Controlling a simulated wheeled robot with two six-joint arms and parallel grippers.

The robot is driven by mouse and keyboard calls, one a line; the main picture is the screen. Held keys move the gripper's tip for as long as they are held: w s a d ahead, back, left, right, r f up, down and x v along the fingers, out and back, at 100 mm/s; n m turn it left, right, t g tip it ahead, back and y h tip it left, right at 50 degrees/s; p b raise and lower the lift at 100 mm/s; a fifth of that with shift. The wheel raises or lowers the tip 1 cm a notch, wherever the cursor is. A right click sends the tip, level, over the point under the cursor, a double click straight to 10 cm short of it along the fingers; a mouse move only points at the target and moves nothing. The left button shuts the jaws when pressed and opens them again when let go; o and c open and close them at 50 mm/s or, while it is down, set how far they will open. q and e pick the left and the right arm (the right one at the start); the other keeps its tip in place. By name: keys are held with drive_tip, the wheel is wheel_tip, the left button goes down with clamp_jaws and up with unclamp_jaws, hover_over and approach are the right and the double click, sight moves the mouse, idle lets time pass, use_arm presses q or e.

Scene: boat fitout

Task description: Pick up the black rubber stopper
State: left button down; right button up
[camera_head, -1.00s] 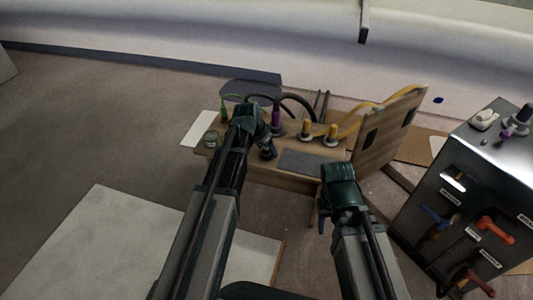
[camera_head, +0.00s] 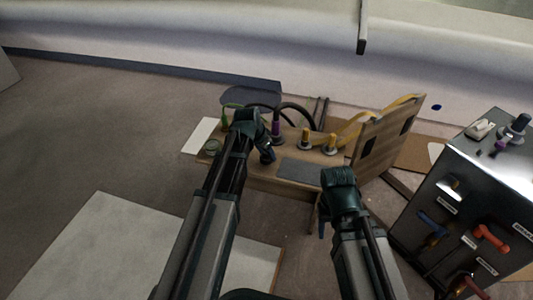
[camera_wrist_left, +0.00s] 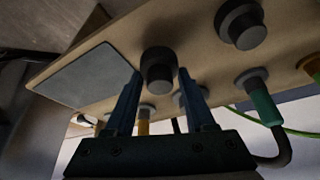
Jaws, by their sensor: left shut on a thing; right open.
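The black rubber stopper (camera_wrist_left: 158,70) is a short dark cylinder between the fingers of my left gripper (camera_wrist_left: 160,88) in the left wrist view. The gripper is shut on it, over the wooden bench top (camera_wrist_left: 190,30). I cannot tell whether the stopper still touches the bench. In the head view my left gripper (camera_head: 267,155) points down at the bench's front part, beside the grey pad (camera_head: 300,169), and the stopper is hidden there. My right gripper (camera_head: 322,226) is open and low, in front of the bench.
A metal cabinet with coloured handles (camera_head: 470,185) is further right.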

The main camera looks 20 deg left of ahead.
use_arm(q)
drive_tip(key=shift+r+p, duration=0.5)
drive_tip(key=shift+r, duration=0.45)
drive_tip(key=s+d, duration=1)
drive_tip(key=s, duration=0.2)
drive_tip(key=shift+s+r+p, duration=0.2)
drive_tip(key=shift+r+p, duration=0.25)
use_arm(e)
wheel_tip(320, 180, up, 3)
drive_tip(key=shift+f, duration=0.1)
use_arm(q)
drive_tip(key=shift+r, duration=0.1)
wheel_tip(320, 180, up, 6)
drive_tip(key=p, duration=0.6)
drive_tip(key=shift+r+p, duration=0.25)
drive_tip(key=shift+p, duration=0.15)
use_arm(e)
wheel_tip(320, 180, up, 7)
drive_tip(key=shift+d, duration=0.15)
